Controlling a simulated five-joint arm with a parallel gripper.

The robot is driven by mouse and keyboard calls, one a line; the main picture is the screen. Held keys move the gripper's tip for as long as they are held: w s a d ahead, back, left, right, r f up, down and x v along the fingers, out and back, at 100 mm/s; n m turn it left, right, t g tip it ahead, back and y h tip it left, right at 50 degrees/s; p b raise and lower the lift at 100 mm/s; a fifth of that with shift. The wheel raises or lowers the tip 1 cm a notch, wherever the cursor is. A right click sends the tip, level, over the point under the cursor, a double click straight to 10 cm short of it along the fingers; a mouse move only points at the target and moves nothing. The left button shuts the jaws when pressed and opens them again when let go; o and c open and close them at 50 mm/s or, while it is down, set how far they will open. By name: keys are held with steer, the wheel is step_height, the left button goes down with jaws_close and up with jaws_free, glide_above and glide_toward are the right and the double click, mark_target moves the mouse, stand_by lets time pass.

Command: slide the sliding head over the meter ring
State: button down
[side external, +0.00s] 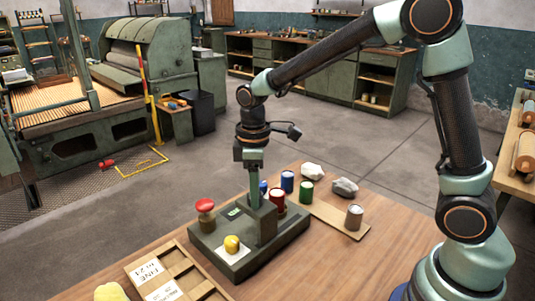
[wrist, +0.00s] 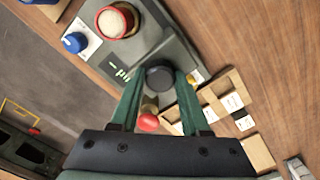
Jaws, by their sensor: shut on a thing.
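My gripper (wrist: 158,84), also in the side view (side external: 255,190), points down and is shut on the knob. A red-rimmed round part with a pale top (wrist: 117,20) is beyond the head, apart from it; in the side view it stands behind the head (side external: 279,201). I cannot tell whether this is the meter ring. A small green display (wrist: 122,72) lies beside the head.
A red mushroom-shaped knob (side external: 205,206) stands at the base's left end. A yellow cap (side external: 232,243) on a white square is in front. A compartment tray (side external: 180,266) lies front left.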

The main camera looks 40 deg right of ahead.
steer(key=d, duration=0.9)
steer(key=shift+r, duration=0.1)
steer(key=shift+c, duration=1.8)
jaws_free()
step_height(320, 180, up, 12)
